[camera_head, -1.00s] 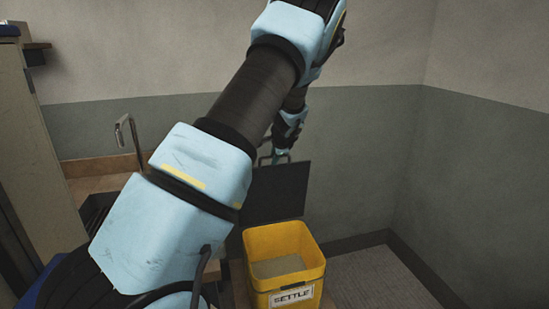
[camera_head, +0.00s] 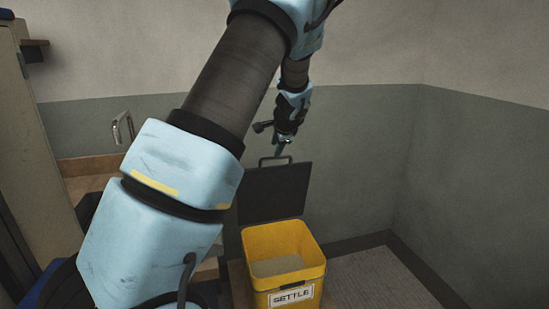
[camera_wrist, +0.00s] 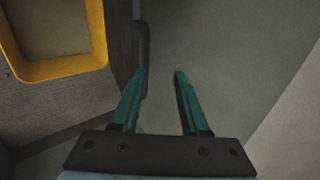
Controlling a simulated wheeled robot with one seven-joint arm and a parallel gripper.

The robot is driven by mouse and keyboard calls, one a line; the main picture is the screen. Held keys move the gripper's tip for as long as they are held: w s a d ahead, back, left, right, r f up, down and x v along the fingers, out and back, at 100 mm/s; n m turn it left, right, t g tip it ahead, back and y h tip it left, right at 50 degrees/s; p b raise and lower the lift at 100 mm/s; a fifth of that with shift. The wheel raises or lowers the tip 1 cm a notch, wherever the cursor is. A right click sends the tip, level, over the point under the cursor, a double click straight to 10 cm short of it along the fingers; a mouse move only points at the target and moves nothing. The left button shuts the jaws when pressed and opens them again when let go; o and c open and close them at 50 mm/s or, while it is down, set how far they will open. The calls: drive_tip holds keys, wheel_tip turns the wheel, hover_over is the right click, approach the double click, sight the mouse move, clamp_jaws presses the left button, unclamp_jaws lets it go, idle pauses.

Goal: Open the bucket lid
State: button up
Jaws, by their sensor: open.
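The yellow bucket (camera_head: 284,258) stands upright at the lower middle of the head view, with a "SETTLE" label on its front. Its dark lid (camera_head: 275,194) stands raised at the back of the bucket, so the inside shows. The lid's handle (camera_head: 275,160) sticks up from its top edge. My gripper (camera_head: 280,150) is just above the handle, apart from it as far as I can see. In the wrist view my gripper (camera_wrist: 159,72) has its two green fingers apart with nothing between them. The handle (camera_wrist: 143,60) lies by the left finger, and the bucket's rim (camera_wrist: 62,73) is at upper left.
A tall cabinet (camera_head: 30,150) is at far left. Grey walls close in behind and to the right of the bucket. The floor (camera_head: 385,280) right of the bucket is clear.

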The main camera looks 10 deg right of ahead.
drive_tip(key=shift+b+v, duration=0.6)
drive_tip(key=shift+v, duration=1.85)
drive_tip(key=shift+w, duration=0.1)
